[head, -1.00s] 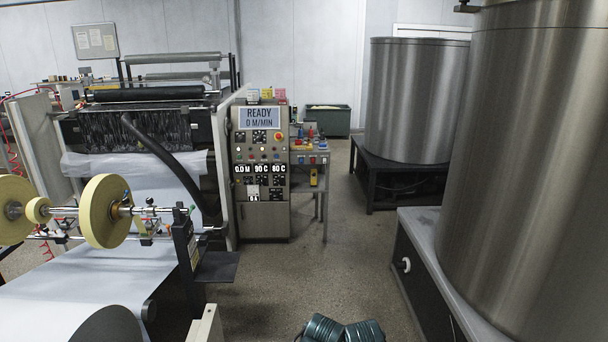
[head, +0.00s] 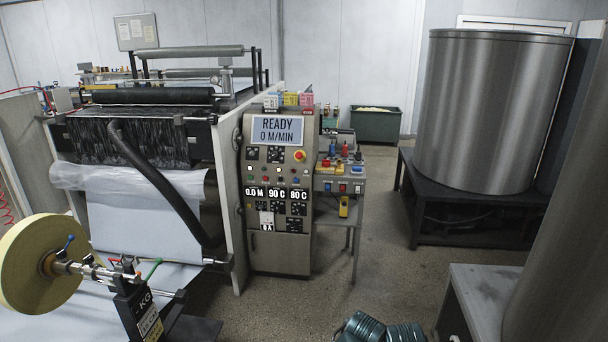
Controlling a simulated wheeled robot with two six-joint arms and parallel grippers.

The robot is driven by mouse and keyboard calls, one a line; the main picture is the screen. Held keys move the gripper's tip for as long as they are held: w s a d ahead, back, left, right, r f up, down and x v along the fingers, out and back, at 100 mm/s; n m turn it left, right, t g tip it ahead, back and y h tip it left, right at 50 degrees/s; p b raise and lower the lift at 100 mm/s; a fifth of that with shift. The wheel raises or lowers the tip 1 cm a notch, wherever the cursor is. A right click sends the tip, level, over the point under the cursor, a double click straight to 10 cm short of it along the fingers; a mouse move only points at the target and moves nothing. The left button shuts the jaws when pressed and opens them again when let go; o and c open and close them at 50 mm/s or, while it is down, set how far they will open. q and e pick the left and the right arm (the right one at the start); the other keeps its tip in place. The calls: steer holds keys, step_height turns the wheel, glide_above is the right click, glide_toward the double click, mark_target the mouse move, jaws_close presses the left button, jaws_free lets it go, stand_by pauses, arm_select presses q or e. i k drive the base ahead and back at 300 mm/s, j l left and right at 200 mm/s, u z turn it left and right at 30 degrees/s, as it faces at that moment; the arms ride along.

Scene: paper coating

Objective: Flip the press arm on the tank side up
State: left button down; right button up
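A thick black curved arm (head: 160,180) slants across the front of the coating machine, from upper left down to the lower right by the side plate. I cannot tell for sure that it is the press arm. A small green lever (head: 152,269) and a blue one (head: 69,243) sit on the roll shaft at lower left. A large steel tank (head: 492,115) stands at the back right, and part of a nearer tank (head: 565,240) fills the right edge. Neither of my grippers is in view.
The control cabinet (head: 280,195) reads READY, 0 M/MIN. A small side table (head: 342,185) stands beside it. A yellow roll (head: 40,262) is at lower left. Unclear ribbed teal shapes (head: 362,326) show at the bottom edge.

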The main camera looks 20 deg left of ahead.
mark_target(118, 267)
steer(key=i+j+u, duration=0.1)
steer(key=i+u, duration=0.3)
steer(key=i, duration=0.2)
steer(key=i+u, duration=0.45)
steer(key=i+l+u, duration=0.4)
steer(key=i, duration=0.25)
steer(key=i+u, duration=0.25)
steer(key=i, duration=0.25)
steer(key=i+u, duration=0.25)
steer(key=i, duration=0.2)
steer(key=z, duration=0.15)
